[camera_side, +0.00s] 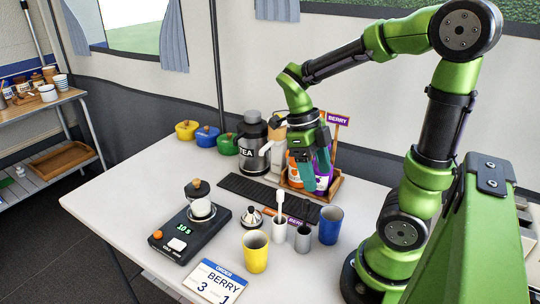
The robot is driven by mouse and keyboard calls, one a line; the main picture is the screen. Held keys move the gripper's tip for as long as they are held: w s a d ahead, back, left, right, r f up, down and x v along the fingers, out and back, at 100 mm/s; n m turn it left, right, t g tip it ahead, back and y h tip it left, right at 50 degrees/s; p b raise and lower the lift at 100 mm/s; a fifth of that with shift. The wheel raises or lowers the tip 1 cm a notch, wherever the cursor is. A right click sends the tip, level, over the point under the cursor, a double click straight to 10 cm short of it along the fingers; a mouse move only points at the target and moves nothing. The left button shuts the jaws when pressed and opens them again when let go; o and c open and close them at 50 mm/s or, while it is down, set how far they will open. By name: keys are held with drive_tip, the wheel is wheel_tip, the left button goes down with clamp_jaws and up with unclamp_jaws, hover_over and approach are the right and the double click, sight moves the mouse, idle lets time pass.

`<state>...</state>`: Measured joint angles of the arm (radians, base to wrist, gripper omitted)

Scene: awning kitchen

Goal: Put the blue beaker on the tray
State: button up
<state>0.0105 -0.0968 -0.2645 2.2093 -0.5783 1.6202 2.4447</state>
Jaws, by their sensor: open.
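The blue beaker (330,228) stands upright on the white table, at the right of a group of small items. A long, flat black slatted tray (240,184) lies on the table behind that group. No beaker is seen on its visible part. My gripper (317,178) points down with teal fingers, open, above and behind the blue beaker, in front of the bottles in the wooden rack (336,190). It is apart from the beaker and nothing shows between its fingers.
A yellow beaker (255,254), a white cup (279,231) with a utensil and a grey cup (303,239) stand near the blue beaker. A scale (190,236) and an order card (214,281) are at the front left.

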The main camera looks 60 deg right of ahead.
drive_tip(key=w+a+r+n+t, duration=0.1)
drive_tip(key=a+r+n+t, duration=0.2)
drive_tip(key=n, duration=1.1)
drive_tip(key=w+a+r+n+t+y, duration=0.1)
drive_tip(key=a+n+t, duration=0.6)
drive_tip(key=n, duration=0.8)
wheel_tip(320, 180, up, 3)
drive_tip(key=shift+w+f+y, duration=0.2)
drive_tip(key=shift+w+y, duration=0.1)
drive_tip(key=shift+w, duration=0.4)
drive_tip(key=n, duration=0.1)
drive_tip(key=n+t, duration=0.1)
drive_tip(key=n, duration=0.1)
drive_tip(key=shift+a+r, duration=0.4)
